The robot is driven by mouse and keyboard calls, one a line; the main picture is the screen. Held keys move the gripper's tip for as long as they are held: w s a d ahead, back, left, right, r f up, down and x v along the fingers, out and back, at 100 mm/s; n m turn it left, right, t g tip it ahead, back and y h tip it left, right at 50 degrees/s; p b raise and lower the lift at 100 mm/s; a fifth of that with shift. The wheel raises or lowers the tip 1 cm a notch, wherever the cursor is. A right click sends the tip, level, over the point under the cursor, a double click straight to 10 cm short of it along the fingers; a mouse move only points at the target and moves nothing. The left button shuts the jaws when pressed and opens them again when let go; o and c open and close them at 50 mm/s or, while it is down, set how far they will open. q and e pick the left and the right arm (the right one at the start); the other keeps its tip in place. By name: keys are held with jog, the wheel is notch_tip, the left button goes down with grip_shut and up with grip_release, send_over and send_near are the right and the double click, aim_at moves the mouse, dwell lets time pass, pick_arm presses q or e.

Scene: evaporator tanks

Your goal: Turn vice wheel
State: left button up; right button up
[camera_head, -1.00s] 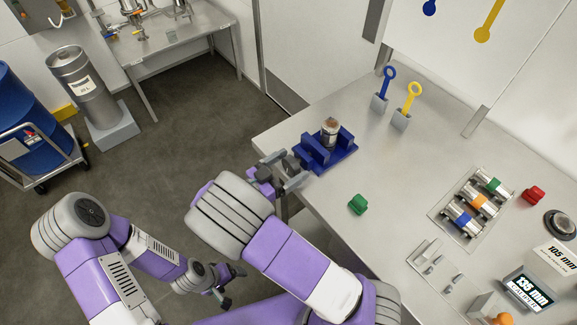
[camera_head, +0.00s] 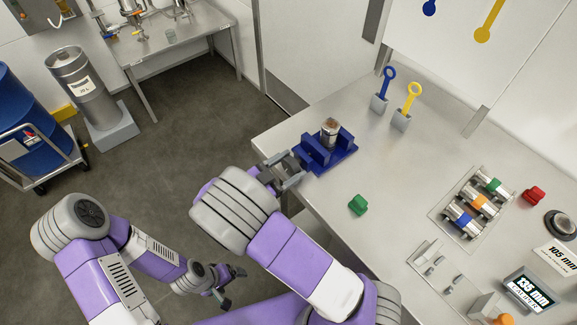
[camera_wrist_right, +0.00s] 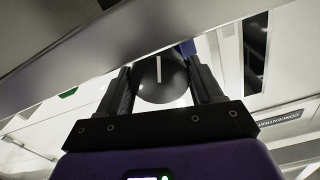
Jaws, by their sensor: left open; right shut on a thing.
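The blue vice (camera_head: 325,155) stands near the left edge of the steel table, with a metal cylinder (camera_head: 329,132) upright between its jaws. My right gripper (camera_head: 291,168) is at the near-left side of the vice. In the right wrist view, the dark round vice wheel (camera_wrist_right: 160,78) with a white line sits between the two fingers of the right gripper (camera_wrist_right: 162,84), which are shut on it. The line is roughly upright there. In the head view my gripper mostly hides the wheel. My left gripper (camera_head: 231,285) hangs low over the floor, open and empty.
Blue (camera_head: 386,86) and yellow (camera_head: 408,105) ring-topped tools stand behind the vice.

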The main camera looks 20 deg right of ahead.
jog(key=shift+m, duration=0.7)
jog(key=o, duration=1)
jog(key=shift+p+v, duration=0.45)
jog(key=shift+v, duration=3.35)
